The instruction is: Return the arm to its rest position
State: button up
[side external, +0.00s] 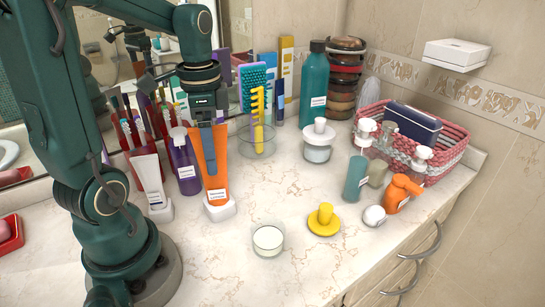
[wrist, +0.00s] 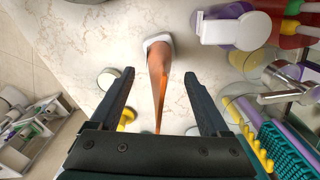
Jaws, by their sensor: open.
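My gripper (side external: 208,160) points down at the left of the counter, above and around an orange tube (side external: 217,178) that stands upright on its white cap. In the wrist view my gripper (wrist: 158,85) is open, and the orange tube (wrist: 157,72) stands between its two fingers with a gap on each side. Nothing is held. The tube's upper end is partly hidden by a finger in the side view.
A purple bottle (side external: 183,160) and a white tube (side external: 148,178) stand close on the left. A glass cup with a yellow comb (side external: 258,120) is to the right. A mirror is behind.

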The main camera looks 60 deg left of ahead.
jog(key=shift+r, duration=0.8)
jog(key=shift+d+r+t+y, duration=0.3)
jog(key=shift+r, duration=0.1)
jog(key=d+r+t+y, duration=0.2)
jog(key=d+r+t, duration=0.3)
jog(key=s+d+f+n+h, duration=0.2)
jog(key=s+d+f+n, duration=0.1)
jog(key=d+f+n, duration=0.1)
jog(key=shift+d+f+n+h, duration=0.25)
jog(key=shift+d+n+h, duration=0.05)
jog(key=shift+d, duration=0.45)
